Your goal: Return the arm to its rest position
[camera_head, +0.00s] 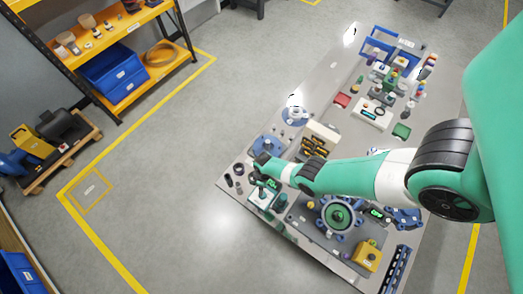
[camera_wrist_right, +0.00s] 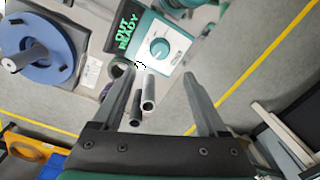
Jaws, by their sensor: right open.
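My right arm reaches in from the right of the head view across the table (camera_head: 330,75). Its gripper (camera_head: 265,176) is over the table's left part, above a white and green device (camera_head: 262,197). In the right wrist view the gripper (camera_wrist_right: 160,75) is open, its two dark fingers apart with nothing gripped. Beyond the fingertips is a green and white device (camera_wrist_right: 160,40) with a dial and a display reading "OUT READY". A grey tube (camera_wrist_right: 148,92) and a black tube (camera_wrist_right: 135,108) show near the left finger; I cannot tell their height relative to it. My left gripper is not in view.
The table is crowded: a round flanged fixture (camera_head: 338,216), a yellow box (camera_head: 367,254), a tool holder (camera_head: 318,140) and blue trays (camera_head: 378,45). A blue disc with a spindle (camera_wrist_right: 40,58) is left in the wrist view. Floor left of the table is clear.

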